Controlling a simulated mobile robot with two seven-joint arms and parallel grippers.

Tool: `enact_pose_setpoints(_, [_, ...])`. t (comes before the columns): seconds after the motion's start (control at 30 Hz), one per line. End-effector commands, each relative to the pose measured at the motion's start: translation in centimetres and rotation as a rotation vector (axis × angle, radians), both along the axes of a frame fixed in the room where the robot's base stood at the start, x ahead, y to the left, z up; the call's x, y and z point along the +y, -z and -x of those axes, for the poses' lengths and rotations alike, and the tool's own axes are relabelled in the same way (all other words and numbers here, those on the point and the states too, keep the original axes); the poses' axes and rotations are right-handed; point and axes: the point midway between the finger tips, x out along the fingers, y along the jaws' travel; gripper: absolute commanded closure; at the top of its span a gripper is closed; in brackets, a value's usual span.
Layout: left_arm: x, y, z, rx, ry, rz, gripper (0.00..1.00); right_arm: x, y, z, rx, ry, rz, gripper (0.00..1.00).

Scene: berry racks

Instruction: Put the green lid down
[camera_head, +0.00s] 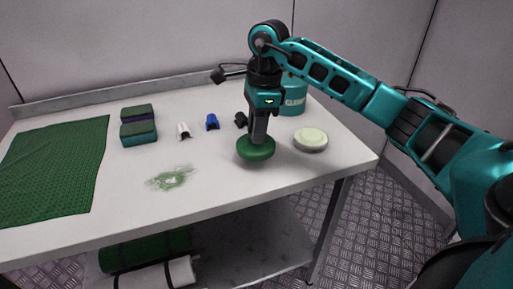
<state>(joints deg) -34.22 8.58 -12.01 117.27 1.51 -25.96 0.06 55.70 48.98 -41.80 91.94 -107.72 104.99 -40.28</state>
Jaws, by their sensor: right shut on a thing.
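The green lid (256,152) is a round, dark green piece at the lower end of my right gripper (258,138). The gripper points straight down and is shut on the lid's top. The lid is over the white table (225,180), near its right part; I cannot tell whether it touches the surface. My left gripper is not in view.
A pale round tub (310,139) stands just right of the lid, and a teal container (294,95) stands behind my gripper. Sponges (139,128), small clips (212,122), a green mat (50,170) and a green smear (170,178) lie leftward. Rolls (145,248) lie below.

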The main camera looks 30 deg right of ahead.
Motion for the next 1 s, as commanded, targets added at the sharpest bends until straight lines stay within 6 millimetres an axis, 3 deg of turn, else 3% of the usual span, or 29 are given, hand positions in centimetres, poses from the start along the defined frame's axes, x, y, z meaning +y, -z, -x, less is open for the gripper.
enact_pose_setpoints(0.17, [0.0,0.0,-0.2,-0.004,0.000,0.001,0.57,0.0,1.2,0.0,0.000,0.001,-0.001,1.00])
enact_pose_setpoints(0.43, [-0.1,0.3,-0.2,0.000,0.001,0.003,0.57,0.0,4.9,0.0,0.001,0.000,-0.001,1.00])
enact_pose_setpoints(0.83, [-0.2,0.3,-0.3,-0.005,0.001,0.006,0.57,0.0,5.5,0.0,-0.001,0.000,0.000,1.00])
enact_pose_setpoints(0.87, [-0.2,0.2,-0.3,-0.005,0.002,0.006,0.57,0.0,5.3,0.0,-0.001,0.000,-0.001,0.71])
enact_pose_setpoints(1.0, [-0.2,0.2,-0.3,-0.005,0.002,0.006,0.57,0.0,5.3,0.0,0.000,0.000,0.000,0.58])
